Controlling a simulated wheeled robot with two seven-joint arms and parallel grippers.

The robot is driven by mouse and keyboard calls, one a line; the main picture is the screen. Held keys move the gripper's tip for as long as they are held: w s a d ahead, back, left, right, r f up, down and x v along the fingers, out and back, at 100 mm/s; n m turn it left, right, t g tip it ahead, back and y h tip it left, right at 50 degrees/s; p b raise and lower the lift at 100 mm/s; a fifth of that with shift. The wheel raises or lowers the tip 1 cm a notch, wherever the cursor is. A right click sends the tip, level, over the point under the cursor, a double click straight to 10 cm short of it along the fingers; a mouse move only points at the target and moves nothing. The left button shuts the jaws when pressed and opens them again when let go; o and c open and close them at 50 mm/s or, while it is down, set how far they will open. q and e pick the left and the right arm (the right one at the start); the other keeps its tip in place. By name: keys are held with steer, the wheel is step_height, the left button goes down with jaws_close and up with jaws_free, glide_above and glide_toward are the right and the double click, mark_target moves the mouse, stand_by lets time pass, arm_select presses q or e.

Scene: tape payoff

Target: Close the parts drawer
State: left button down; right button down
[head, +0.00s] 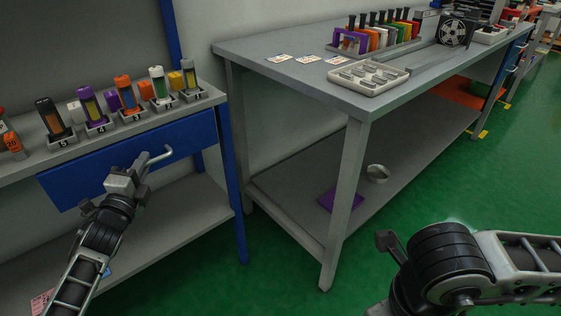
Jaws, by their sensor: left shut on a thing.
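The parts drawer has a blue front (190,134) under the left bench's top edge. No open drawer interior shows, and I cannot tell whether a small gap remains. Its bent metal handle (159,157) sticks out from the front. My left gripper (124,180) is at the left part of the handle and shut on it; its fingers partly hide the grip. My right arm is at the lower right, over the green floor. Part of its gripper (386,241) shows, but its jaws are not clear. It is well away from the drawer.
The left bench top (205,93) carries a row of coloured holders (87,106). A blue bench leg (228,180) stands right of the drawer. A grey table (290,82) with a white tray (367,76) stands to the right. Green floor (285,282) is clear between.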

arm_select(q)
steer(key=shift+w+a+r, duration=0.15)
steer(key=shift+a, duration=0.2)
arm_select(e)
steer(key=shift+s+d, duration=0.15)
steer(key=shift+s, duration=0.05)
arm_select(q)
steer(key=c, duration=1.5)
jaws_free()
steer(key=shift+s+f, duration=0.2)
steer(key=shift+f, duration=0.1)
arm_select(e)
steer(key=shift+w, duration=0.1)
arm_select(q)
steer(key=r+p+v, duration=0.1)
steer(key=v, duration=1)
steer(key=shift+s+p, duration=0.3)
steer(key=shift+s, duration=0.05)
arm_select(e)
steer(key=shift+r, duration=0.75)
arm_select(q)
steer(key=shift+f, duration=0.15)
